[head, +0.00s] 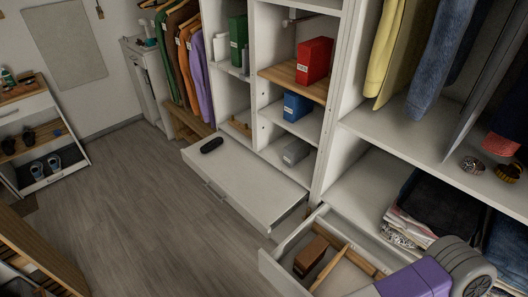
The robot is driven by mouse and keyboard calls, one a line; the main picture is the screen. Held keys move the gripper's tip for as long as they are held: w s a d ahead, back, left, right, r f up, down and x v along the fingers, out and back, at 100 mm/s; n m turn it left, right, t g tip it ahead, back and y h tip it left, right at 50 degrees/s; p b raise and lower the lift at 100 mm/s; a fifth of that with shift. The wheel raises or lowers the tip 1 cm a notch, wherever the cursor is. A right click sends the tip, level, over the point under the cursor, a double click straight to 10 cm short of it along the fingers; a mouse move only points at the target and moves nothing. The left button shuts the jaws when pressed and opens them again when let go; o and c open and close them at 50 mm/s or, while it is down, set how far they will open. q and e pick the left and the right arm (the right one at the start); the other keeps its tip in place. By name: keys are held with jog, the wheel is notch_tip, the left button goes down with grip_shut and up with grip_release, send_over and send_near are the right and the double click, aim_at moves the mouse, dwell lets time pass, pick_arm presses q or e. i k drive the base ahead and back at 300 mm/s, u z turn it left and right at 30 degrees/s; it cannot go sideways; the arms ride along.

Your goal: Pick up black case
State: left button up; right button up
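A small black case (212,145) with rounded ends lies flat on top of the low white drawer unit (240,180), near its far left end. Nothing touches or covers it. Neither of my grippers shows in the head view. Only a purple and grey link of my arm shows at the bottom right, far from the case.
An open drawer (275,268) at the bottom holds a brown box (311,257) and wooden dividers. Cubbies above the unit hold a red binder (314,60), a blue box (297,106) and a grey box (296,152). Clothes hang on both sides. The wooden floor (140,200) is clear.

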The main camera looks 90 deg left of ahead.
aim_at(210, 146)
jog(key=u, duration=4.15)
jog(key=i, duration=0.65)
jog(key=u, duration=0.7)
jog(key=i, duration=1.6)
jog(key=z, duration=1.35)
jog(key=i, duration=1.05)
jog(key=z, duration=0.2)
